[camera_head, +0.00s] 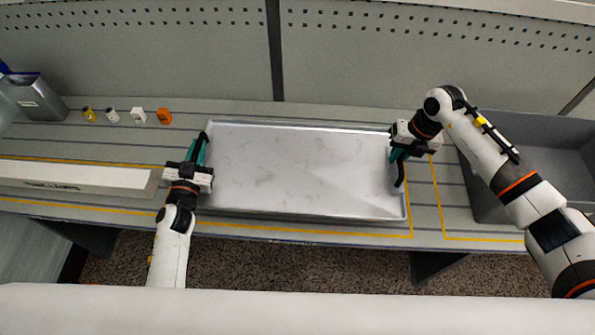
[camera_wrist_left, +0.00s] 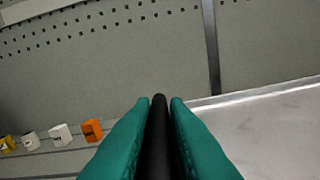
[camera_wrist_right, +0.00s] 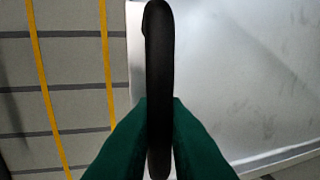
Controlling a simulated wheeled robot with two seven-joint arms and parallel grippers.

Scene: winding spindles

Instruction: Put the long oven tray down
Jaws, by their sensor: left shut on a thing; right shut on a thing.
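The long oven tray (camera_head: 300,175) is a wide silver metal tray with a low rim, level over the middle of the table in the head view. It also shows in the left wrist view (camera_wrist_left: 265,130) and the right wrist view (camera_wrist_right: 240,80). My left gripper (camera_head: 199,152) is shut on the tray's black handle (camera_wrist_left: 158,140) at its left end. My right gripper (camera_head: 397,158) is shut on the black handle (camera_wrist_right: 158,70) at its right end. Whether the tray's underside touches the table is hidden.
A grey bin (camera_head: 535,135) stands to the right. A long white box (camera_head: 80,178) lies to the left. Several small blocks, including an orange one (camera_head: 164,116), stand at the back left beside a metal container (camera_head: 38,100). A perforated panel (camera_head: 180,50) rises behind the table.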

